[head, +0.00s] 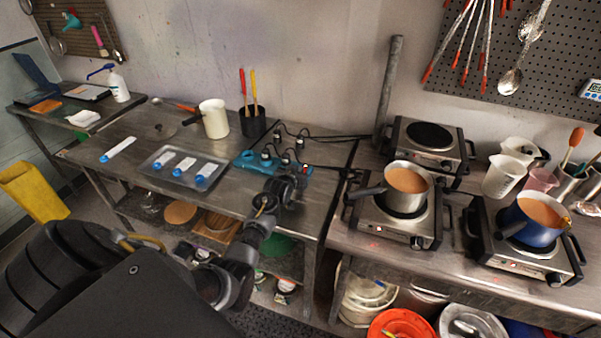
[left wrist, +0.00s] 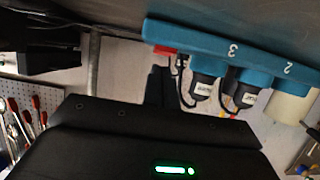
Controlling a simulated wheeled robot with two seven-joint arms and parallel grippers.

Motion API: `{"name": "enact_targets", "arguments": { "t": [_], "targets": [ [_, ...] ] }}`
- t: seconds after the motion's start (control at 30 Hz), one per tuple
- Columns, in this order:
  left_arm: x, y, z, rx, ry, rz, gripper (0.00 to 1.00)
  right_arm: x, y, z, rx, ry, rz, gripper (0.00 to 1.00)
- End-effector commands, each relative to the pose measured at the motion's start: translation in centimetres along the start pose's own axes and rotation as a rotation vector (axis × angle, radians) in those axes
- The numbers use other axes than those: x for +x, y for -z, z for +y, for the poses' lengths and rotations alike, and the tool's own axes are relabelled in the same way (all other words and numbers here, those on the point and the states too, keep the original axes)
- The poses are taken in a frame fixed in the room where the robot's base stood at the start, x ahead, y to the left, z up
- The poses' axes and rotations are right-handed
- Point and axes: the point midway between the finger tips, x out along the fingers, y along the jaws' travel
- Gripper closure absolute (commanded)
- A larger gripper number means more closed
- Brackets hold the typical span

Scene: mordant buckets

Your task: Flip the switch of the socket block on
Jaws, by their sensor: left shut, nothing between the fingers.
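The teal socket block (head: 243,160) lies on the left metal table near its right end, with black plugs and cables in it. In the left wrist view the block (left wrist: 205,40) shows at the top, upside down, with the numbers 3 and 2. A red switch (left wrist: 165,49) sits at its end beside socket 3; whether it is on or off I cannot tell. My left gripper (head: 291,182) is shut and empty at the front of the block's right end. In the left wrist view its dark fingers (left wrist: 159,86) point toward the red switch; contact is unclear. My right gripper is not in view.
A metal tray (head: 157,177) with blue-ended strips, a white jug (head: 214,118) and a black holder (head: 253,125) stand left of and behind the block. To the right are hot plates with a steel pot (head: 405,200) and a blue pot (head: 530,228). A vertical post (head: 389,90) rises behind.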

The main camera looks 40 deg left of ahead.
Motion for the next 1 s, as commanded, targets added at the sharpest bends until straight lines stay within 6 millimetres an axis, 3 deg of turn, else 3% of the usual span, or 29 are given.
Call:
{"name": "enact_targets", "arguments": {
  "t": [0.27, 0.57, 0.6, 0.63, 1.0],
  "targets": [
    [-0.1, 0.5, 0.0, 0.0, 0.0, 0.002, 1.0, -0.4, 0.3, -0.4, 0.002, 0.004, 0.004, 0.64],
    [-2.0, 4.8, 0.3, 0.001, -0.004, 0.001, 1.0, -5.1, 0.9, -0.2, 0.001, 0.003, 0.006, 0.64],
    [-2.4, 3.2, 0.3, 0.002, -0.004, -0.001, 1.0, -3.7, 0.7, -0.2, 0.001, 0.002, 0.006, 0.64],
    [-3.0, 2.8, 0.3, 0.002, -0.004, 0.0, 1.0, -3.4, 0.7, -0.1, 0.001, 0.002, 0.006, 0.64],
    [-9.2, 1.4, 0.4, 0.002, -0.005, 0.001, 1.0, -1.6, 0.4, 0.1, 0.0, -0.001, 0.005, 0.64]
  ]
}}
